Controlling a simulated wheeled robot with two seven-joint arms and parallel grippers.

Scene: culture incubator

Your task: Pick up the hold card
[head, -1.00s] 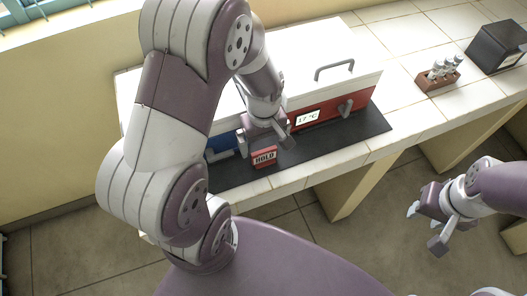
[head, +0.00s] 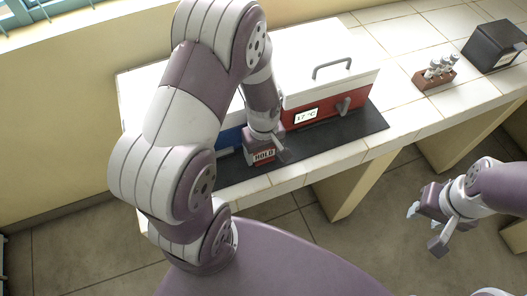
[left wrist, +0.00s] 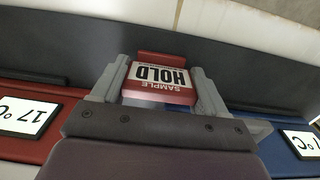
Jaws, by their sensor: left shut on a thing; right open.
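The hold card (head: 264,156) is a small red block with a white label reading HOLD, on the dark mat (head: 340,129) in front of the incubators. In the left wrist view the card (left wrist: 158,78) sits between the two grey fingers, its label reading SAMPLE HOLD upside down. My left gripper (head: 266,150) is shut on the card, coming down from above; I cannot tell whether the card is clear of the mat. My right gripper (head: 424,228) is open and empty, off the counter's front at the right.
A red incubator (head: 325,109) with a 17 °C display stands behind the card; a blue one (head: 231,138) is beside it, mostly hidden by my left arm. A brown vial rack (head: 434,79) and a dark box (head: 494,46) stand at the right. Counter tiles between are clear.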

